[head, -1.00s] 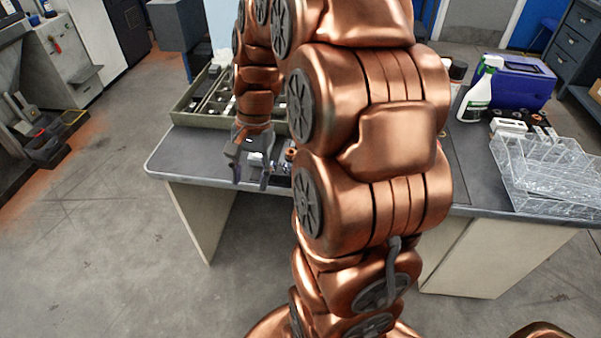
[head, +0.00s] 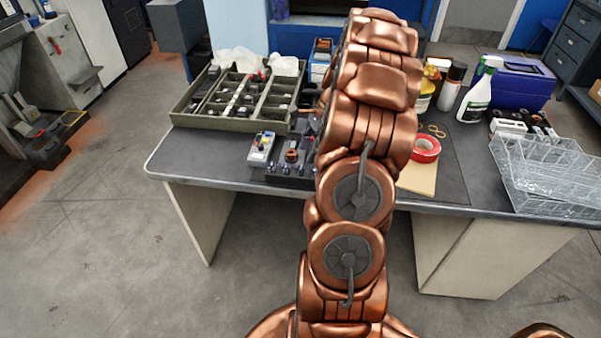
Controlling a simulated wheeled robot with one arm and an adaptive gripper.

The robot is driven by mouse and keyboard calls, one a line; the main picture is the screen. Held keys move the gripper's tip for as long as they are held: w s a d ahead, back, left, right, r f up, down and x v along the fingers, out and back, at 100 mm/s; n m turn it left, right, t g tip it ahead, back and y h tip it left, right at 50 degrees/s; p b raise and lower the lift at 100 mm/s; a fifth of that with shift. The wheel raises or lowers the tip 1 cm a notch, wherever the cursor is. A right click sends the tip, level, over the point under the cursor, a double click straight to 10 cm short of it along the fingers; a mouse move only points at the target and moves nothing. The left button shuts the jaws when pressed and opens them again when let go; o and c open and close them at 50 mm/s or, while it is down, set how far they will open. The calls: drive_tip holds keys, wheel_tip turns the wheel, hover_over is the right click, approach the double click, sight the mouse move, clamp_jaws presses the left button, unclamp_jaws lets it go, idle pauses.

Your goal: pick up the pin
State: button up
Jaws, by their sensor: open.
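I cannot make out the pin for certain. Several small upright pieces stand in a dark holder (head: 292,182) near the front edge of the bench, and the pin could be among them or hidden behind my arm. A copper-coloured round piece (head: 292,155) shows there too. My gripper (head: 313,126) is over the bench just right of and behind this holder. Only a grey part of it shows at the left side of my arm. Its fingertips are mostly hidden, and I see nothing held in it.
A grey-white meter (head: 261,147) lies left of the holder. A green compartment tray (head: 222,122) with small parts is behind it. Red tape (head: 425,149), a spray bottle (head: 477,92), a blue case (head: 512,82) and clear racks (head: 545,170) stand to the right.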

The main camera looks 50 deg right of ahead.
sight(302, 167)
drive_tip(key=shift+p+x, duration=1)
drive_tip(key=shift+x, duration=2.25)
drive_tip(key=shift+s+d, duration=0.1)
clamp_jaws()
